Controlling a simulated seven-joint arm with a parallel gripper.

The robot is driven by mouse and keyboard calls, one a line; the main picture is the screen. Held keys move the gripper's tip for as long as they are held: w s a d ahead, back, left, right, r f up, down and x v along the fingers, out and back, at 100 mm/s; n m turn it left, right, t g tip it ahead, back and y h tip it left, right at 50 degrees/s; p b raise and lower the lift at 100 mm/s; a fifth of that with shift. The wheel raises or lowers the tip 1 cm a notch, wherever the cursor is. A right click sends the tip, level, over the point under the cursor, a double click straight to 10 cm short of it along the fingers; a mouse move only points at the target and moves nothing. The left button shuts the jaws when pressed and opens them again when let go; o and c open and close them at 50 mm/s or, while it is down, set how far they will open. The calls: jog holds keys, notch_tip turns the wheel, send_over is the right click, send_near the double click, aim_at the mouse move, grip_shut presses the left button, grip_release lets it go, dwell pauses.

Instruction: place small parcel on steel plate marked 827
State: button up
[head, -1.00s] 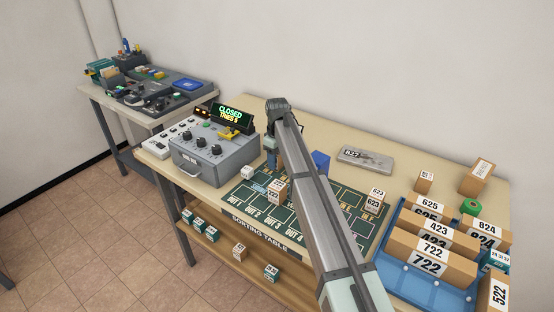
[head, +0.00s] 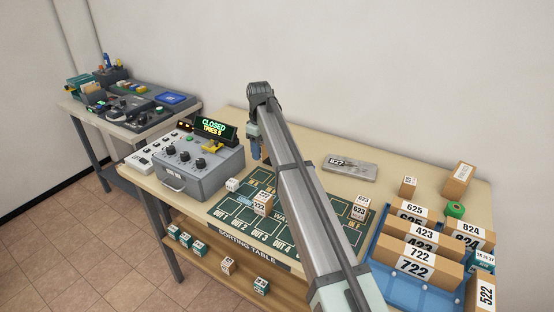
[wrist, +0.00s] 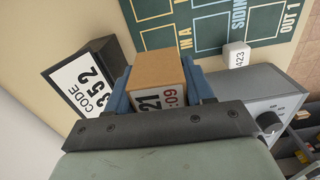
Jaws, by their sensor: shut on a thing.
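The steel plate marked 827 (head: 349,167) lies flat at the back of the sorting table in the head view, to the right of my arm. My gripper (head: 255,150) hangs over the table's left part, near the grey console. In the wrist view my gripper (wrist: 158,80) has its blue fingers shut on a small brown parcel (wrist: 158,70) with a white label, partly legible as 121. My arm hides the parcel in the head view. The steel plate is not visible in the wrist view.
A grey console (head: 190,165) with a CLOSED display (head: 214,128) stands at left. The green mat (head: 240,220) holds several small cubes. A blue tray (head: 400,275) of numbered parcels is at right. A CODE 352 sign (wrist: 85,83) stands close beside my gripper.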

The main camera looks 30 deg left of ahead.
notch_tip(320, 180, up, 8)
jog(key=shift+f, duration=0.1)
jog(key=w+d, duration=1.3)
send_over(351, 165)
notch_tip(351, 165, down, 4)
jog(key=f, duration=0.1)
jog(key=shift+n, duration=0.3)
jog(key=shift+s+f, duration=0.15)
jog(key=shift+f, duration=5.1)
jog(key=shift+f, duration=0.1)
jog(key=o, duration=1.1)
